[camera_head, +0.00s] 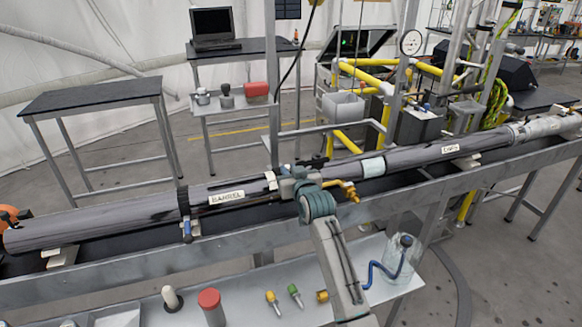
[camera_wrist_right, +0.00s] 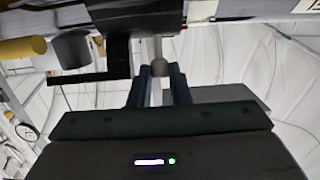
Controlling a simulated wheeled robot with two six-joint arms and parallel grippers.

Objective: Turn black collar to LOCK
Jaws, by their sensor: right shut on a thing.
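A long grey tube labelled BARREL (camera_head: 227,196) lies along the bench rail. My right gripper (camera_head: 292,178) is at its middle joint. In the right wrist view, my right gripper's fingers (camera_wrist_right: 159,80) are shut on a short grey peg (camera_wrist_right: 158,58) beside a black block (camera_wrist_right: 108,42), which looks like the black collar. Black parts (camera_head: 313,162) show just behind the gripper in the head view, and my gripper hides much of this joint. Another black ring (camera_head: 184,202) circles the tube farther left. No LOCK mark is readable. My left gripper is out of view.
A yellow-brass fitting (camera_head: 347,189) sticks out just right of my gripper. A lower shelf holds a red-capped jar (camera_head: 210,305), small yellow and green tools, and a clear jug (camera_head: 400,258) with a blue hose. A grey upright post (camera_head: 271,80) stands behind the tube.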

